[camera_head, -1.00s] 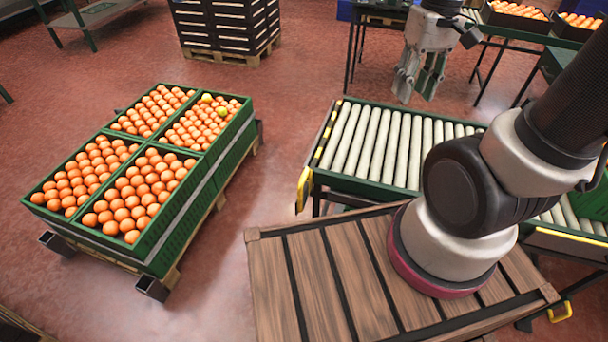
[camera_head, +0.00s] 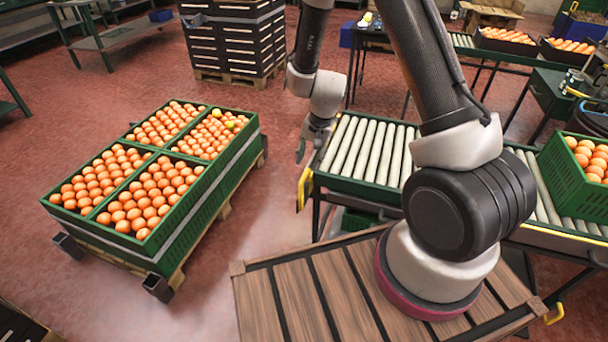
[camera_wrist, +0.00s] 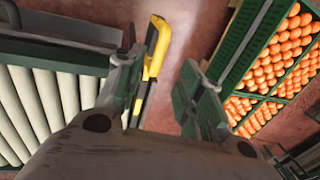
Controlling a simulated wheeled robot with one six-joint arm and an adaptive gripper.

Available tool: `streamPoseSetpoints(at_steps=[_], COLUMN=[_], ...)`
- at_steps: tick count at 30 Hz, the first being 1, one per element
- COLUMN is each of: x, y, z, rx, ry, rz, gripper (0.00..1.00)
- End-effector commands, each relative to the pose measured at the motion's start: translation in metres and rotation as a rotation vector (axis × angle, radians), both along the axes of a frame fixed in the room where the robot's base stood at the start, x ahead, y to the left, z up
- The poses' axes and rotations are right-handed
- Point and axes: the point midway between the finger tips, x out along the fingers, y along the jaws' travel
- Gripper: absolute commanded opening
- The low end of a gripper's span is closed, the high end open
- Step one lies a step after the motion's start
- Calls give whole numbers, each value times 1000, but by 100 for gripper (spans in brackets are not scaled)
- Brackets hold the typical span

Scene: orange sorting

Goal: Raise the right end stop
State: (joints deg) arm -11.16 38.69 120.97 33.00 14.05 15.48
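A yellow end piece (camera_head: 304,188), which looks like an end stop, is at the left end of the roller conveyor (camera_head: 375,150). It also shows in the wrist view as a yellow and black bar (camera_wrist: 152,60) beside the rollers. A second yellow piece (camera_head: 555,313) is at the lower right, near the conveyor's other end. My gripper (camera_head: 309,150) is above and close to the left yellow piece. In the wrist view my gripper (camera_wrist: 160,72) has its fingers apart, with the yellow bar seen beyond the gap. I cannot tell whether a finger touches it.
Green crates of oranges (camera_head: 205,200) stand on a pallet at left, with bare floor between it and the conveyor. A green crate with oranges (camera_head: 572,180) sits on the conveyor's right part. A stack of black crates (camera_head: 230,40) stands at the back.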

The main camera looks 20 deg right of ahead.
Motion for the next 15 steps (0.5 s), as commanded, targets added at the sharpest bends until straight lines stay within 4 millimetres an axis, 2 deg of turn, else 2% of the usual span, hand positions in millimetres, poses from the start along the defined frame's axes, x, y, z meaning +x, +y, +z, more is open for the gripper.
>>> streamPoseSetpoints(at_steps=[3,9,15], x=[1,5,6], y=[3,8,10], z=[-21,-51,-64], rx=[-1,0,-1], ry=[6,5,2], rz=[0,3,2], gripper=[37,37,37])
